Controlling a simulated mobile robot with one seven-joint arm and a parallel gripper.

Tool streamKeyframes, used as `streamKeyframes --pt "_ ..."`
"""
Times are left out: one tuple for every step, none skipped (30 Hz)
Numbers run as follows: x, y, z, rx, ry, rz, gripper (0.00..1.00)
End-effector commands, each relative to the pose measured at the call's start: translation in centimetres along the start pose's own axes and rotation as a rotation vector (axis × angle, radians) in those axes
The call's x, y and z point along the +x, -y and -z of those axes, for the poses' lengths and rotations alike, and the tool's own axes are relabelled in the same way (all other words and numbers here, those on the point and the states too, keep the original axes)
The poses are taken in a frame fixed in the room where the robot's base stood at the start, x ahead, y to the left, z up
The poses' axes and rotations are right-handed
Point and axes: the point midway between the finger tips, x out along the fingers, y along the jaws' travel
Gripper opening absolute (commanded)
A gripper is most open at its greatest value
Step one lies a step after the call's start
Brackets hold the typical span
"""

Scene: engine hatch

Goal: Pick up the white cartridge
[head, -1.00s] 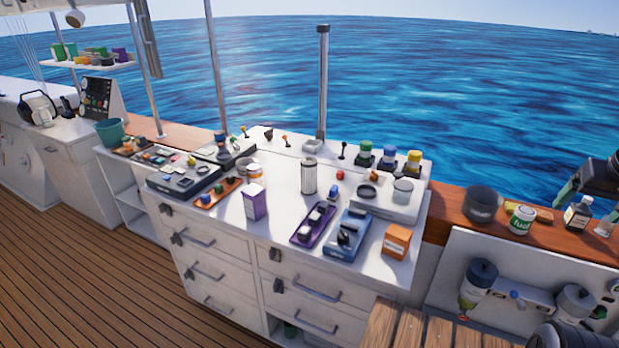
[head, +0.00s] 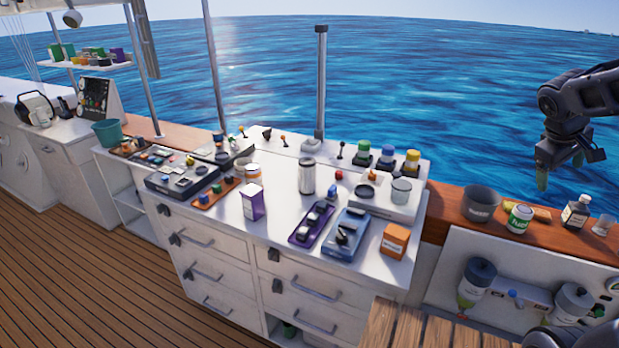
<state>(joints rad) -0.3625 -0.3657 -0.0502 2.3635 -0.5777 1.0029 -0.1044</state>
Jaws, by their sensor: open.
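The white cartridge (head: 307,176) is a small pale upright cylinder with a darker top rim. It stands near the middle of the white cabinet top, behind the purple switch panel. My gripper (head: 560,176) is at the upper right, in front of the sea and above the wooden rail. It points downward, its jaws are apart and it looks empty. It is far to the right of the cartridge and not touching anything.
Close to the cartridge are a purple-and-white box (head: 252,202), a purple switch panel (head: 311,224), a blue device (head: 346,235) and a red knob (head: 339,175). A metal post (head: 320,85) rises behind. An orange box (head: 394,241) stands at the front right. Jars line the rail.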

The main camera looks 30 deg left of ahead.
Motion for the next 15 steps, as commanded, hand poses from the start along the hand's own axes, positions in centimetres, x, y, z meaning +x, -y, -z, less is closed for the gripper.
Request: streamKeyframes --pt "0.3 0.0 1.7 -0.067 0.010 -0.029 0.87" --pt "0.4 -0.1 2.5 -0.106 0.015 -0.049 0.87" --pt "0.5 -0.2 3.8 -0.158 0.021 -0.077 0.87" --pt "0.6 -0.3 4.8 -0.198 0.027 -0.098 0.87" --pt "0.7 -0.3 5.7 -0.237 0.031 -0.120 0.87" --pt "0.8 -0.2 7.1 -0.290 0.035 -0.149 0.87" --pt "0.9 -0.2 8.1 -0.328 0.039 -0.171 0.87" --pt "0.9 -0.1 9.1 -0.367 0.042 -0.194 0.87" --pt "0.9 0.1 10.6 -0.418 0.045 -0.225 0.87" --pt "1.0 0.3 11.6 -0.457 0.048 -0.248 0.87" --pt "1.0 0.5 12.7 -0.497 0.050 -0.272 0.87" --pt "1.0 0.9 14.2 -0.548 0.052 -0.305 0.87" --pt "1.0 1.2 15.3 -0.586 0.054 -0.330 0.87" --pt "0.9 1.6 16.5 -0.625 0.055 -0.355 0.87" --pt "0.9 2.1 18.0 -0.676 0.056 -0.389 0.87"
